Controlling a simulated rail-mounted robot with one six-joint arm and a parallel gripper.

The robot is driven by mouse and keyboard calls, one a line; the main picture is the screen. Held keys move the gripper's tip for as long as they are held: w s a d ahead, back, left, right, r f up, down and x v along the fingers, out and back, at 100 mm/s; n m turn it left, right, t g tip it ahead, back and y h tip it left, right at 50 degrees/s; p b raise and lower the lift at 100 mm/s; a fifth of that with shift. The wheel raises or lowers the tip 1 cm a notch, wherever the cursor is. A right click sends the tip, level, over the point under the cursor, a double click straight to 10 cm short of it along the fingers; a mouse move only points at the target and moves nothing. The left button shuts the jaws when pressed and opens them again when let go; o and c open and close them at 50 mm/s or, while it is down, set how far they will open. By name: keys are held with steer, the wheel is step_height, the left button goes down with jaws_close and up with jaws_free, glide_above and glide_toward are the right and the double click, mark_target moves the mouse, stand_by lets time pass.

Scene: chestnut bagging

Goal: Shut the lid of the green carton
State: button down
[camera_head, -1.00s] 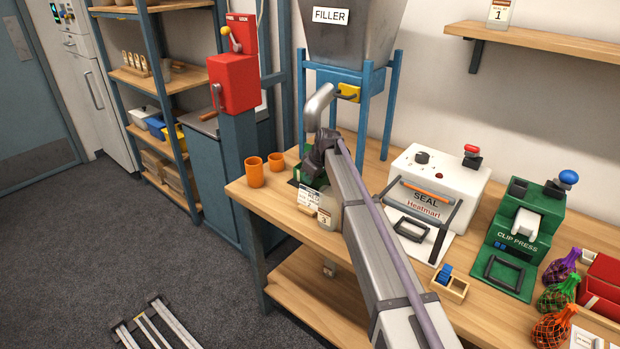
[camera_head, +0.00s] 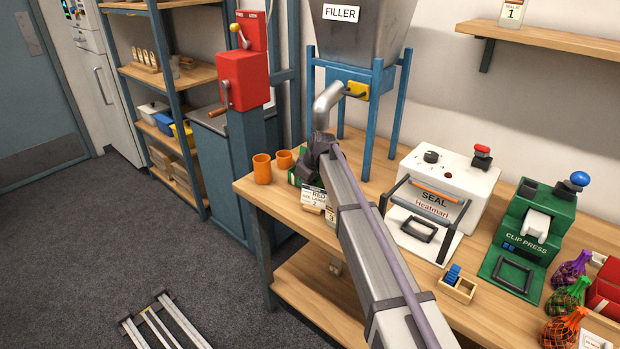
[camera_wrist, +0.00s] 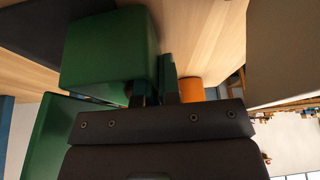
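The green carton (camera_wrist: 105,50) fills the upper left of the wrist view, close in front of my gripper. In the wrist view the dark fingers (camera_wrist: 163,78) are close together, right against or just beside the carton's right side; I cannot tell which. I see nothing clearly held between them. The lid's position is not clear.
Two orange cups (camera_head: 262,168) stand left of the carton; one cup (camera_wrist: 192,90) shows past my fingers. Cards stand in front of the carton. The filler's spout (camera_head: 328,104) hangs just above my gripper. The white sealer (camera_head: 445,185) and green clip press (camera_head: 535,225) are to the right.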

steer(key=shift+s+a, duration=1.9)
steer(key=shift+a, duration=0.1)
steer(key=c, duration=1.2)
jaws_free()
steer(key=shift+c, duration=0.2)
step_height(320, 180, up, 10)
steer(key=p, duration=1)
